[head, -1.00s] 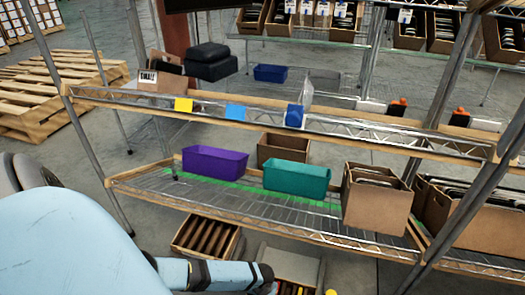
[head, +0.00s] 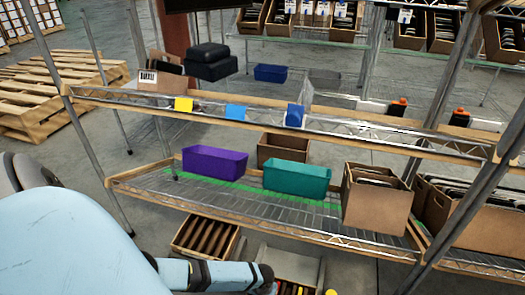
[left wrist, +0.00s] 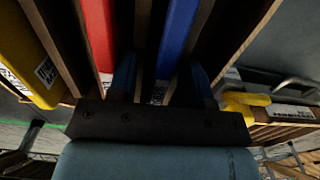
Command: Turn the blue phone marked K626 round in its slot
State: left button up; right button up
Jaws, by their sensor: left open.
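A blue phone (left wrist: 178,38) stands on edge in a slot of a tilted carton in the left wrist view. A white label shows at its near end, too small and dark to read as K626. My left gripper (left wrist: 163,78) is open, with one dark finger on each side of the blue phone's near end. I cannot tell whether the fingers touch it. In the head view the carton (head: 315,268) is at the bottom edge, and my left arm reaches to it. The gripper itself is hidden there. My right gripper is not in view.
A red phone (left wrist: 97,38) and a yellow phone (left wrist: 25,52) stand in slots left of the blue one, split by brown dividers. A yellow piece (left wrist: 245,102) lies to the right. Above, a wire shelf holds a purple bin (head: 214,163) and a teal bin (head: 296,178).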

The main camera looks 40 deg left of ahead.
pick_arm(q)
notch_tip(320, 180, up, 3)
jog(key=shift+f+p, duration=0.15)
jog(key=shift+p, duration=0.7)
notch_tip(320, 180, up, 4)
jog(key=p, duration=0.2)
jog(key=shift+p, duration=0.35)
notch_tip(320, 180, up, 7)
jog(key=p, duration=0.3)
jog(key=shift+p, duration=0.3)
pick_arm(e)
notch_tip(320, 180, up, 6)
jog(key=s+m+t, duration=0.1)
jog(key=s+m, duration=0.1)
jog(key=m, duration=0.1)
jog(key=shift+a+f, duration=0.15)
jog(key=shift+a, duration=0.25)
